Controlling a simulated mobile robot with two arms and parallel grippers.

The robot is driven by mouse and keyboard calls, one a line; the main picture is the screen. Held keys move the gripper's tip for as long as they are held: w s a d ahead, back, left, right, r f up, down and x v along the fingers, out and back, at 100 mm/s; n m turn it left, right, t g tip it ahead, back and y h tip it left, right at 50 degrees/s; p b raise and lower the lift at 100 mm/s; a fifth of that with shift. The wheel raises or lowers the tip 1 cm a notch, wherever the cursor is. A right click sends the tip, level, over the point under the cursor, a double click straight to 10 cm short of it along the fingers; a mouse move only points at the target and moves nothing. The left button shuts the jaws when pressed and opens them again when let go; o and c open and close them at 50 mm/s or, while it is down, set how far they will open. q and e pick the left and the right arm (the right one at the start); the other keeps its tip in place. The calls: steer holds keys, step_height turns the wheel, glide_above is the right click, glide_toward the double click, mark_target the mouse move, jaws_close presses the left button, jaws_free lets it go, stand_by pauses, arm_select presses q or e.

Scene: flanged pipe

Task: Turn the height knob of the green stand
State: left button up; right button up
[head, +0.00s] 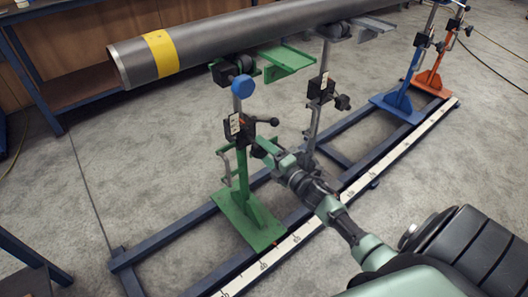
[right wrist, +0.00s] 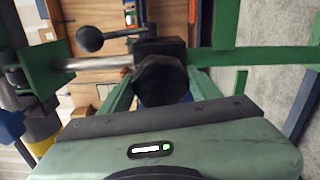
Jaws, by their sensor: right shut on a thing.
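The green stand (head: 241,183) stands upright on the blue floor frame, with a green base plate and a steel post. Its black clamp block (head: 233,129) carries a lever with a ball end (head: 273,121). My right gripper (head: 262,147) reaches the block from the lower right. In the right wrist view, the black height knob (right wrist: 160,80) sits between the two green fingers, which are shut on it. The knob is mostly hidden by the gripper in the head view. The left gripper is not in view.
A steel pipe with a yellow band (head: 161,53) rests across the stand tops. A blue round knob (head: 243,86) is above the clamp. Blue (head: 398,100) and orange (head: 432,82) stands are farther back. A white scale strip (head: 352,190) runs along the frame.

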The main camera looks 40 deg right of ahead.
steer(key=shift+f+n, duration=0.1)
steer(key=shift+n, duration=0.4)
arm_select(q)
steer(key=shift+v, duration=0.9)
arm_select(e)
steer(key=shift+n, duration=0.3)
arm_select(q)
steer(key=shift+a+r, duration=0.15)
arm_select(e)
steer(key=o, duration=1.3)
steer(key=shift+a, duration=0.1)
steer(key=shift+c, duration=0.2)
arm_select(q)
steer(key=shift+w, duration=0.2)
arm_select(e)
steer(key=shift+o, duration=0.5)
steer(key=shift+s, duration=0.35)
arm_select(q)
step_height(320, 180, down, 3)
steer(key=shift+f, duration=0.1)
arm_select(e)
steer(key=s, duration=0.7)
steer(key=shift+d, duration=0.35)
